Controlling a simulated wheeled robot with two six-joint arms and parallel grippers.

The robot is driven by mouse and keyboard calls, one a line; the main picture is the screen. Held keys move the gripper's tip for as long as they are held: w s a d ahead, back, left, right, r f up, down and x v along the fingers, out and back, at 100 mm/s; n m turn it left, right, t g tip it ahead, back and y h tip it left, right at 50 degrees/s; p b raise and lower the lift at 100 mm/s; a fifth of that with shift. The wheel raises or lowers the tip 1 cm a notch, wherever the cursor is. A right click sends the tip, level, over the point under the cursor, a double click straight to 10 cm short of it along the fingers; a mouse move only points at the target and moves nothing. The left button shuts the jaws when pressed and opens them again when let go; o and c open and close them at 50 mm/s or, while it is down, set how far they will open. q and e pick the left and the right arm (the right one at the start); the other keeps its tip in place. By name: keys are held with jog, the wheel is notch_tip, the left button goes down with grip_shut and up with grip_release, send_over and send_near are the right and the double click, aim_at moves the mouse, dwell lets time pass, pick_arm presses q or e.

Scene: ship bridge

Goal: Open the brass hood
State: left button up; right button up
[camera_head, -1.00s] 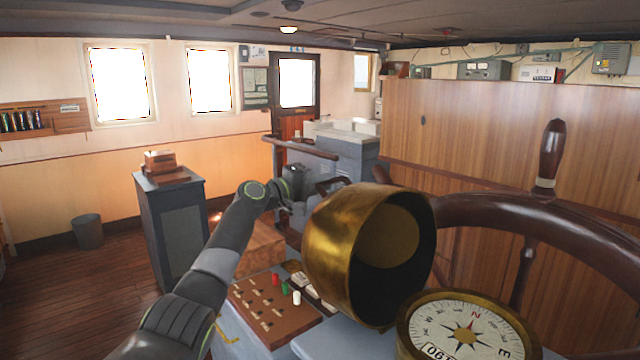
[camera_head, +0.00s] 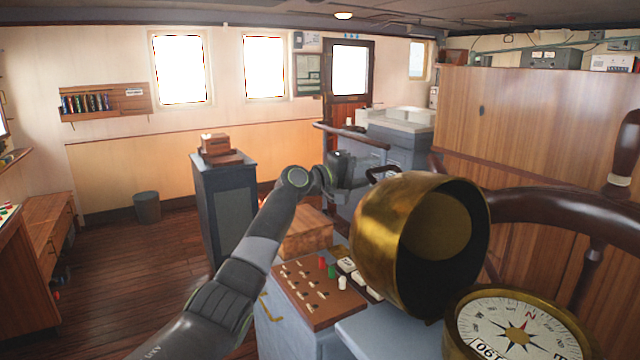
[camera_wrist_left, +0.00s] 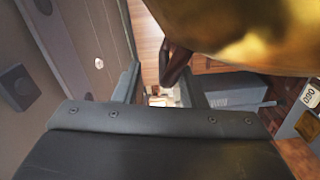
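The brass hood (camera_head: 378,240) is tipped up beside the compass (camera_head: 518,335), its hollow side facing right, and the compass dial is uncovered. In the left wrist view the brass hood (camera_wrist_left: 245,30) fills the upper right, close to the fingers. I cannot tell whether a finger touches the hood. My right gripper is not in view.
A dark wooden steering wheel (camera_head: 560,210) stands close behind the compass at right.

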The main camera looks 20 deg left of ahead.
pick_arm(q)
jog(key=b+v, duration=0.4)
jog(key=v, duration=1)
jog(key=shift+s+a, duration=0.25)
jog(key=shift+s, duration=0.05)
jog(key=shift+f, duration=0.15)
